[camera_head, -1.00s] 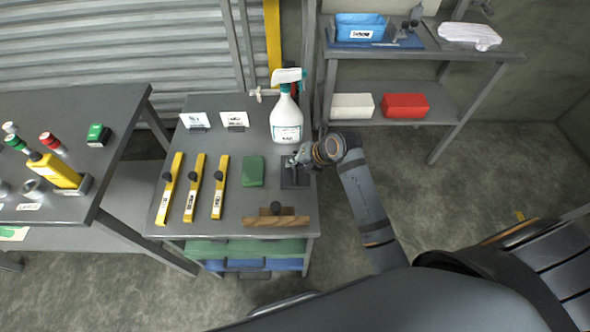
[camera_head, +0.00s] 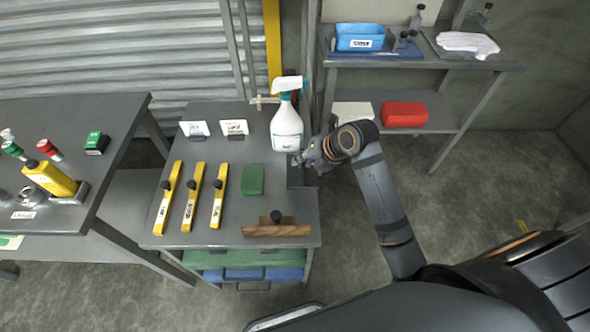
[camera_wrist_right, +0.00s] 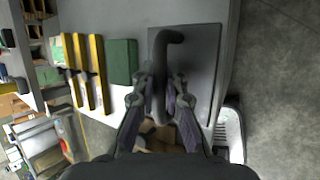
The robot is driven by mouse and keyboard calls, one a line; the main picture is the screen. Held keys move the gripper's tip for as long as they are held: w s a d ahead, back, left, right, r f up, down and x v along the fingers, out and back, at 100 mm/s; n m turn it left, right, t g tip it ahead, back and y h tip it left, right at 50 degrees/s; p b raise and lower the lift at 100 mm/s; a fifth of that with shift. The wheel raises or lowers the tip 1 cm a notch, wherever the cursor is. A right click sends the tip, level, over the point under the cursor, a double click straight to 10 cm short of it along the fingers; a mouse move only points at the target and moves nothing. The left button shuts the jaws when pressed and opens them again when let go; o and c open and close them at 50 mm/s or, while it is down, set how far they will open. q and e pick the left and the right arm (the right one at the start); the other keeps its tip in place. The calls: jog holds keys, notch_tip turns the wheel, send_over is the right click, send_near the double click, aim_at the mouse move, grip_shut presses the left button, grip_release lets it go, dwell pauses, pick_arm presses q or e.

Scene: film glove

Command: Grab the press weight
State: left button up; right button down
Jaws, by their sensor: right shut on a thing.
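The press weight looks like a dark grey piece with a curved, hook-like handle (camera_wrist_right: 164,60). It is at the right edge of the small grey cart, over a dark rectangular plate (camera_head: 301,178); I cannot tell whether the plate is part of it. My right gripper (camera_head: 308,160) comes in from the right. In the right wrist view my right gripper (camera_wrist_right: 161,88) has its fingers on both sides of the grey handle, shut on it. I cannot tell whether the weight is lifted. In the head view the gripper mostly hides the weight. My left gripper is not in view.
A white spray bottle (camera_head: 287,122) stands close behind the gripper. A green block (camera_head: 253,180), several yellow bars (camera_head: 193,196) and a wooden piece with a dark knob (camera_head: 276,230) lie on the cart (camera_head: 232,222). A shelf (camera_head: 440,60) stands at the back right.

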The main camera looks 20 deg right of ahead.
aim_at(314, 171)
jog(key=d+r, duration=0.1)
jog(key=s+d+r, duration=0.1)
jog(key=d+r, duration=0.1)
jog(key=shift+s+r, duration=0.25)
jog(key=shift+r, duration=0.1)
jog(key=s+d+r+p, duration=0.4)
jog(key=d+p, duration=0.3)
jog(key=shift+d, duration=0.35)
